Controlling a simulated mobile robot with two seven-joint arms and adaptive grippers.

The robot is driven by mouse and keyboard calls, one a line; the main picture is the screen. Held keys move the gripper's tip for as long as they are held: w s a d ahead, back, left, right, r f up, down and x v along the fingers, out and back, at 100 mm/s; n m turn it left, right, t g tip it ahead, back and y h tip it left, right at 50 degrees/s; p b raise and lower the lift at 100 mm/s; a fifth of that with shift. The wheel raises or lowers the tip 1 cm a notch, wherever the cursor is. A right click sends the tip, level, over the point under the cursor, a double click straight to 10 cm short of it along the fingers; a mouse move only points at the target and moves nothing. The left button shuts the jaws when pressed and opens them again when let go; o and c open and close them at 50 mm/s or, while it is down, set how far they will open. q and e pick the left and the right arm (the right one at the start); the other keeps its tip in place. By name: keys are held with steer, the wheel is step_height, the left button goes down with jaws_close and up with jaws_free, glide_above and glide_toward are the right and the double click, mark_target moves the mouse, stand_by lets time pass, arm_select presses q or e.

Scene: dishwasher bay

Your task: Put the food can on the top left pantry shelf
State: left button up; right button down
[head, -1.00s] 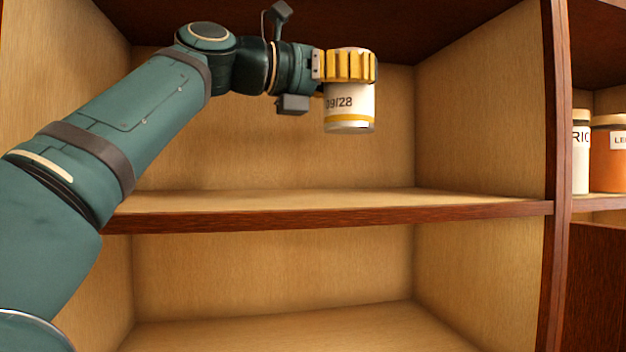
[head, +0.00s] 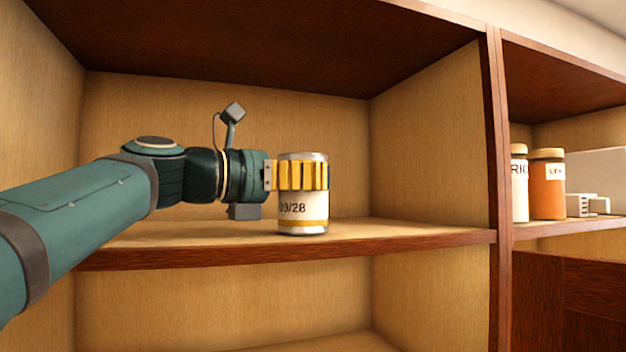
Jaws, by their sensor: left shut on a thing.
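The food can (head: 303,212) is a white and silver cylinder with gold bands and a printed date on its label. It is upright at the upper shelf (head: 400,237) of the left bay, with its base low against the shelf surface. I cannot tell for certain whether it touches the shelf. My left gripper (head: 301,176) is shut around the upper part of the can, and its yellow fingers hide part of the label. My right gripper is not in view.
An upright divider (head: 496,180) bounds the bay on the right. Beyond it, a white jar (head: 519,188), an orange jar (head: 547,190) and a small white object (head: 588,206) stand on another shelf. The shelf around the can is otherwise bare.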

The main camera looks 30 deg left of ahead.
arm_select(q)
steer(key=shift+f, duration=0.15)
steer(key=o, duration=1.2)
steer(key=b+v, duration=0.1)
steer(key=v, duration=1.1)
